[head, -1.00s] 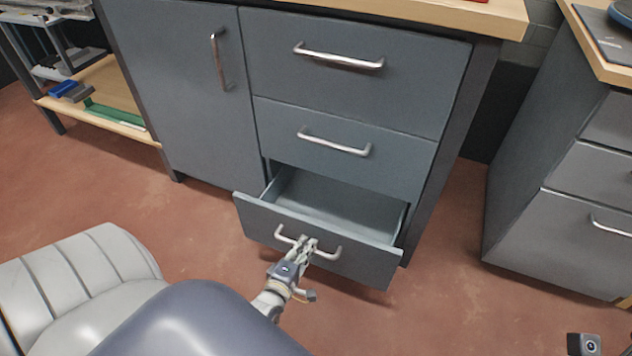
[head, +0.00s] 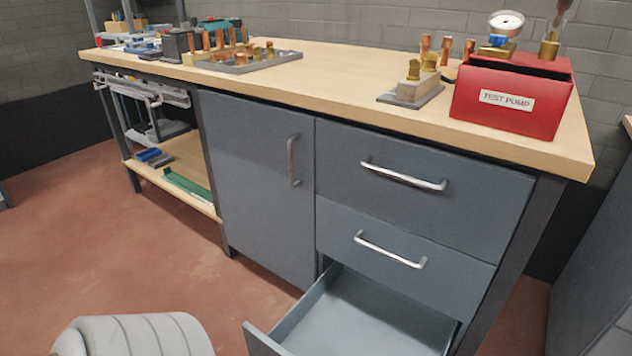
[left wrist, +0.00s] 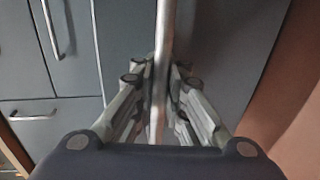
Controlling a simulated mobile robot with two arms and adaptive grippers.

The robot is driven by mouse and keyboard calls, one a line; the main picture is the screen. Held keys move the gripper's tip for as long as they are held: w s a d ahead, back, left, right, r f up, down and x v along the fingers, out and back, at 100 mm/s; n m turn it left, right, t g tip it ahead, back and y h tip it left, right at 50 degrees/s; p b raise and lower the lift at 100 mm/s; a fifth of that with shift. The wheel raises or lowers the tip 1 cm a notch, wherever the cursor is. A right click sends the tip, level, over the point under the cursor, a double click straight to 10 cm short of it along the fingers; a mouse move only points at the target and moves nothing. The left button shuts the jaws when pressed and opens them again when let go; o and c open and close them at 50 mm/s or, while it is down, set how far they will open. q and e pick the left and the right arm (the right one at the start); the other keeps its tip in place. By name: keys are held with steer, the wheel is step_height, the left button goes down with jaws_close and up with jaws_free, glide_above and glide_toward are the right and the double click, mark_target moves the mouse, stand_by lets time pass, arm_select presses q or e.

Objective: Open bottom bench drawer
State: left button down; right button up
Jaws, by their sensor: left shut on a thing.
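The bottom bench drawer (head: 362,318) stands pulled out from the grey bench cabinet, and its empty inside shows in the head view. The lower part of its front and its handle are below the edge of the head view. In the left wrist view, my left gripper (left wrist: 158,85) is shut on the drawer's metal bar handle (left wrist: 164,35), with its fingers on both sides of the bar. The grey drawer front (left wrist: 225,50) lies just beyond it. My right gripper is in neither view.
The middle drawer (head: 395,245) and top drawer (head: 420,185) are closed, as is the cabinet door (head: 255,190). A red test pump box (head: 515,105) and copper fittings stand on the wooden benchtop (head: 340,85). Reddish floor (head: 120,255) lies clear to the left.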

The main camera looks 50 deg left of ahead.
arm_select(q)
steer(key=shift+r, duration=0.1)
steer(key=c, duration=1.7)
jaws_free()
steer(key=shift+o, duration=0.2)
steer(key=shift+s+d, duration=0.15)
steer(key=shift+s, duration=0.35)
steer(key=v, duration=1.1)
